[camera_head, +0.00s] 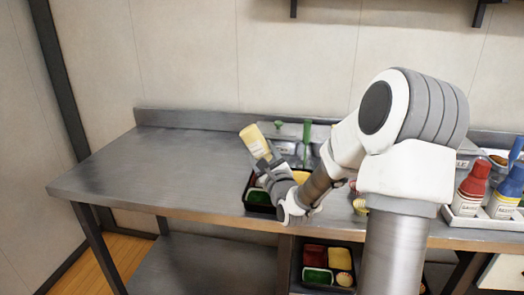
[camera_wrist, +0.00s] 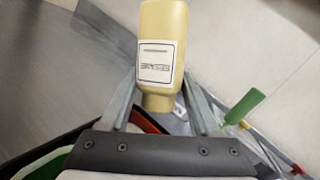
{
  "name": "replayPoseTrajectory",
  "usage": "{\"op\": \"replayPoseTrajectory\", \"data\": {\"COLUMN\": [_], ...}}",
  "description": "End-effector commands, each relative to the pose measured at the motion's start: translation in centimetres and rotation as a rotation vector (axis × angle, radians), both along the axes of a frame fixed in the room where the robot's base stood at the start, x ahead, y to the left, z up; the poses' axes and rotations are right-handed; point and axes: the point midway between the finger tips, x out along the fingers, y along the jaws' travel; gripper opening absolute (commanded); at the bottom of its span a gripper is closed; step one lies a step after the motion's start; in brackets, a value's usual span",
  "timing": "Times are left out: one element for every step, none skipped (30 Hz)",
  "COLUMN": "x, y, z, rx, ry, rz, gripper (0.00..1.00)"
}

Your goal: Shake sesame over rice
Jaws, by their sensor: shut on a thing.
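A cream-yellow bottle with a white label (camera_head: 255,142) is held by my gripper (camera_head: 275,168) above a dark bento tray (camera_head: 262,209). The bottle leans to the left in the head view. In the wrist view the bottle (camera_wrist: 163,35) stands out between my two fingers (camera_wrist: 160,95), its narrower neck nearest the palm. The label text is too small to read. My gripper and forearm cover much of the tray. A green part and a yellow part of its contents show. I cannot make out rice for certain.
A white holder (camera_head: 465,210) with a red bottle (camera_head: 473,184) and a blue bottle (camera_head: 507,190) stands at the right. A green-handled utensil (camera_head: 307,130) stands behind the tray. Another filled tray (camera_head: 306,284) is on the lower shelf. The left part of the steel counter (camera_head: 150,165) is clear.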

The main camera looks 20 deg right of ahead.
Motion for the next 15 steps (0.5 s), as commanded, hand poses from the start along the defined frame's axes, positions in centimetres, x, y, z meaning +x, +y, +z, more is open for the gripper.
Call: {"op": "replayPoseTrajectory", "data": {"x": [0.0, 0.0, 0.0, 0.0, 0.0, 0.0, 0.0, 0.0, 0.0, 0.0, 0.0, 0.0, 0.0, 0.0, 0.0], "y": [0.0, 0.0, 0.0, 0.0, 0.0, 0.0, 0.0, 0.0, 0.0, 0.0, 0.0, 0.0, 0.0, 0.0, 0.0], "z": [-1.0, -1.0, -0.9, -0.8, -0.7, -0.7, -0.7, -0.7, -0.6, -0.5, -0.3, 0.0, 0.3, 0.6, 1.1], "rx": [0.001, 0.001, 0.001, 0.0, 0.0, 0.0, 0.0, 0.0, 0.0, 0.0, 0.0, 0.0, 0.0, 0.0, 0.0], "ry": [0.0, -0.001, -0.001, -0.001, -0.001, -0.001, -0.001, -0.001, -0.001, -0.001, -0.001, -0.001, -0.001, -0.001, -0.001], "rz": [0.0, 0.001, 0.001, 0.0, 0.0, 0.0, 0.0, 0.0, 0.0, 0.0, 0.0, 0.0, 0.0, 0.0, 0.0], "gripper": [0.52, 0.52, 0.52, 0.52, 0.52, 0.52, 0.52, 0.52, 0.52, 0.52, 0.52, 0.52, 0.52, 0.52, 0.52]}}
